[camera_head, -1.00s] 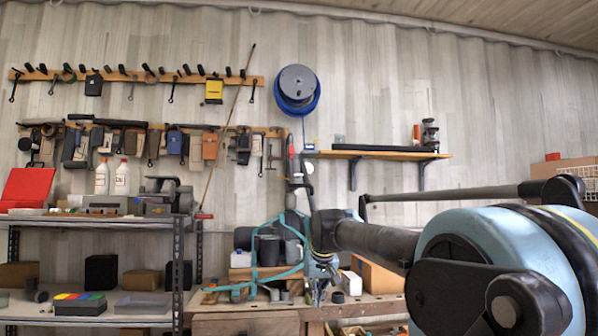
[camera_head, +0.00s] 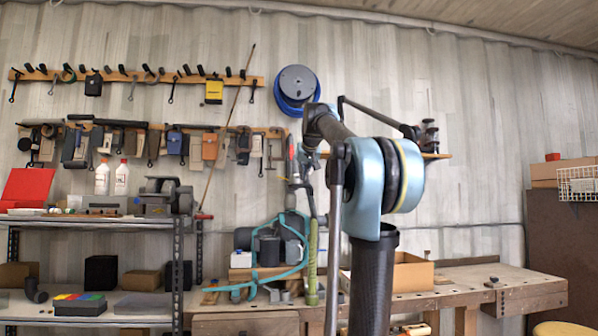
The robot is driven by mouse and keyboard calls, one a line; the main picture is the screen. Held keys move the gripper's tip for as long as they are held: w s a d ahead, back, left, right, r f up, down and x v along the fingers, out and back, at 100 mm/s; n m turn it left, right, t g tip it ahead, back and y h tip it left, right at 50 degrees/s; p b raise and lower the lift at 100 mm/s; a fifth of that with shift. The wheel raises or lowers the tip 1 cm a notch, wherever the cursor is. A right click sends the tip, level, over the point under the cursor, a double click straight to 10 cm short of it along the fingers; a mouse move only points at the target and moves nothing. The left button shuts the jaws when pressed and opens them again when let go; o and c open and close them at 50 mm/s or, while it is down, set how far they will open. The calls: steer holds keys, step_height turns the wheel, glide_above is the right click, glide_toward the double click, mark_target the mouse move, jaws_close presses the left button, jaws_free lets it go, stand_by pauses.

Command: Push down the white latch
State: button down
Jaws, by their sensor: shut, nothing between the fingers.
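I cannot pick out a white latch in this view; it may be hidden or too small to tell. My arm stands right of centre. Its dark lower link rises to a blue joint, and the upper link runs up and left in front of the wall. My gripper cannot be made out; it is hidden behind the arm or out of view.
A wooden workbench (camera_head: 445,287) crosses the lower right, with a cardboard box (camera_head: 412,273) on it. A metal shelf (camera_head: 95,222) with a red case (camera_head: 27,188) stands left. A wall shelf is partly behind my arm. The bench's right part looks mostly clear.

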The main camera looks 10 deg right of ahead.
steer(key=w+r+t, duration=0.2)
steer(key=w+r, duration=0.4)
steer(key=r, duration=0.5)
steer(key=shift+w+d+r, duration=0.25)
steer(key=shift+w, duration=0.05)
glide_above(298, 176)
step_height(298, 176, down, 4)
steer(key=shift+s+d+f, duration=0.1)
steer(key=shift+s+f, duration=0.1)
steer(key=shift+f, duration=0.7)
steer(key=shift+s+d+f, duration=0.1)
steer(key=shift+s+f, duration=0.1)
steer(key=shift+f, duration=0.7)
